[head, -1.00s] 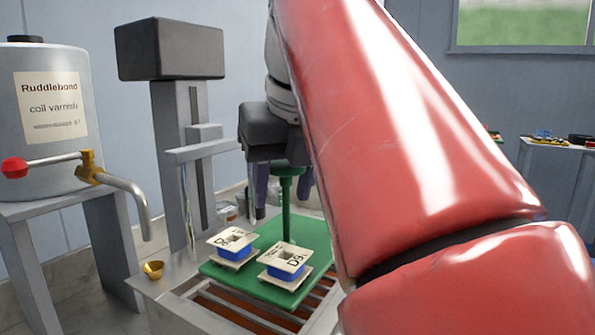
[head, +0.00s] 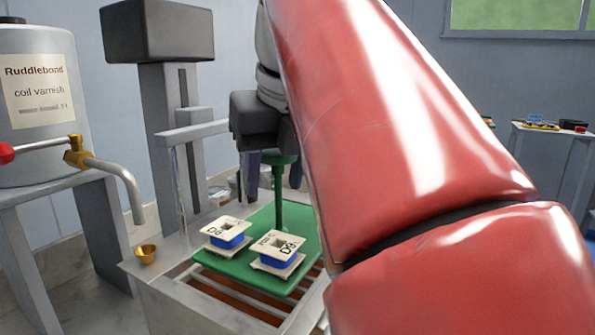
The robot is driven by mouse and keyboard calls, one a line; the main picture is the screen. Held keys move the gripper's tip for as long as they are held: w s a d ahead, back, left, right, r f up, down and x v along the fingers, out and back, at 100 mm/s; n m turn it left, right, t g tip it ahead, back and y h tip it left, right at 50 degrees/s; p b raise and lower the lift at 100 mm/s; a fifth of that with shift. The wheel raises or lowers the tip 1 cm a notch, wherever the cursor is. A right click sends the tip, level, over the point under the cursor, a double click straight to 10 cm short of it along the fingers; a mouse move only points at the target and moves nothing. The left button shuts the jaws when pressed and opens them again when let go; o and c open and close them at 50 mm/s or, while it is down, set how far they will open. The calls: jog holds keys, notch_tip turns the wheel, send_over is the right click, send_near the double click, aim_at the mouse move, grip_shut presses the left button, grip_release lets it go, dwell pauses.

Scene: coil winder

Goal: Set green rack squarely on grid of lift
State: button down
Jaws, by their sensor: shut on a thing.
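The green rack (head: 239,263) is a flat green plate with an upright green post (head: 278,207) topped by a round cap. Two blue-wound coils with cream flanges, a left one (head: 227,232) and a right one (head: 277,250), stand on the plate. I cannot tell whether the plate touches the bars. My red arm hides the rack's right side.
A grey varnish tank (head: 40,110) with a brass tap stands on a stand at the left. A side table (head: 560,135) with small items is at the far right.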

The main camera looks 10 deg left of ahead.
jog(key=shift+f+b, duration=0.6)
jog(key=shift+f, duration=0.3)
jog(key=c, duration=0.7)
grip_release()
jog(key=shift+r, duration=0.1)
jog(key=p+v, duration=0.1)
jog(key=v, duration=0.4)
jog(key=shift+d+r, duration=0.15)
jog(key=shift+r, duration=0.05)
jog(key=shift+v, duration=1.15)
